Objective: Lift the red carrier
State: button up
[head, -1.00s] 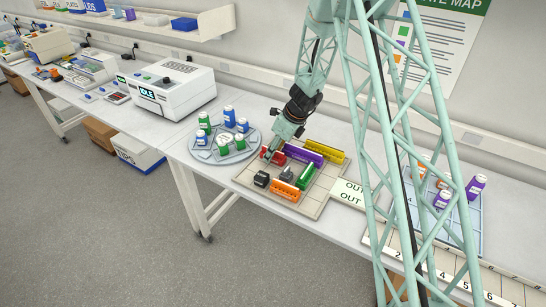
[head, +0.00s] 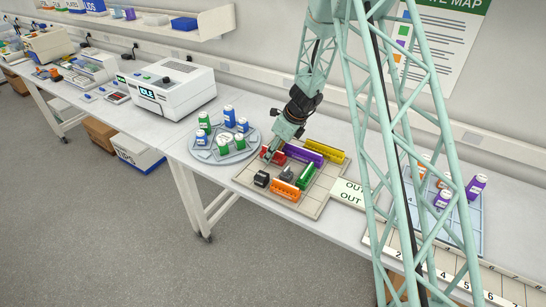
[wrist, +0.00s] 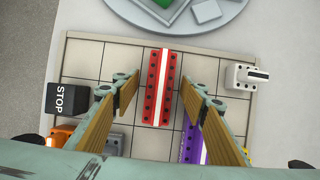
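The red carrier (wrist: 162,88) is a narrow red block with a white stripe and rows of dark holes, standing on the beige gridded tray (wrist: 85,62). In the head view the red carrier (head: 279,158) is partly hidden by my gripper (head: 270,153). In the wrist view my gripper (wrist: 160,92) is open, with one finger on each side of the red carrier. A gap shows between each finger and the carrier. Height above the tray is hard to judge.
The purple carrier (head: 304,153) stands close to the red one. Yellow (head: 325,151), green (head: 305,176) and orange (head: 285,190) carriers share the tray. A black STOP block (wrist: 66,99) and a white block (wrist: 246,76) flank the carrier. A round bottle rack (head: 248,148) is nearby.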

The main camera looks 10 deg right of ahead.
dwell(0.4)
jog(key=c, duration=1)
jog(key=shift+r, duration=0.15)
jog(key=shift+r+p, duration=0.95)
jog(key=shift+r, duration=4.15)
